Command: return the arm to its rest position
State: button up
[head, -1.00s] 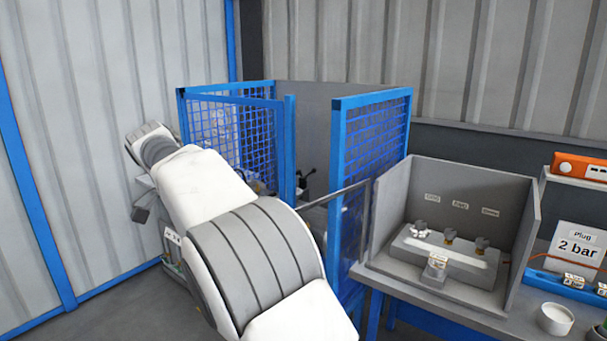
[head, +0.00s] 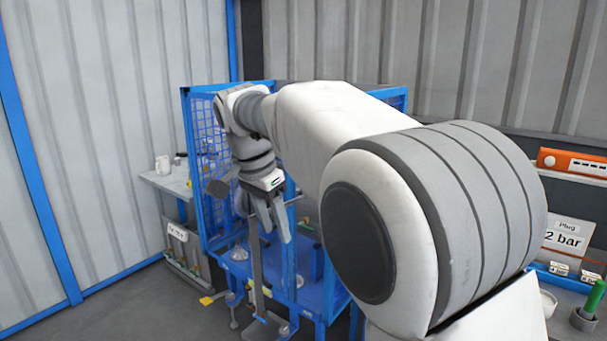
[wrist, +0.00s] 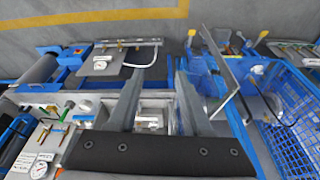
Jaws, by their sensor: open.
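My arm (head: 330,120) reaches across the middle of the head view, its large elbow joint at the right and its wrist bent down at the left. My gripper (head: 268,238) points down in front of the blue mesh enclosure, apart from the things around it as far as I can see. In the wrist view the two fingers of my gripper (wrist: 155,95) stand apart with nothing between them. Gauges and fittings show below and beyond the fingers there.
A blue mesh enclosure (head: 188,120) stands behind my arm. A small side table (head: 160,182) with a white cup is at the left. A "2 bar" sign (head: 563,240), an orange device (head: 572,163) and a green-handled item (head: 592,298) are at the right. Open floor lies front left.

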jog(key=s+d+r+n+t+y, duration=0.15)
jog(key=s+d+n, duration=0.25)
jog(key=s+d, duration=0.9)
jog(key=s+d+f+n+t, duration=0.2)
jog(key=s+d+f+n, duration=0.2)
jog(key=s, duration=0.7)
notch_tip(320, 180, down, 4)
jog(key=d, duration=0.2)
jog(key=shift+s+d+r+n, duration=0.2)
jog(key=shift+s+d+n, duration=0.1)
jog(key=shift+s, duration=0.05)
jog(key=shift+d+y, duration=0.15)
jog(key=shift+y, duration=0.1)
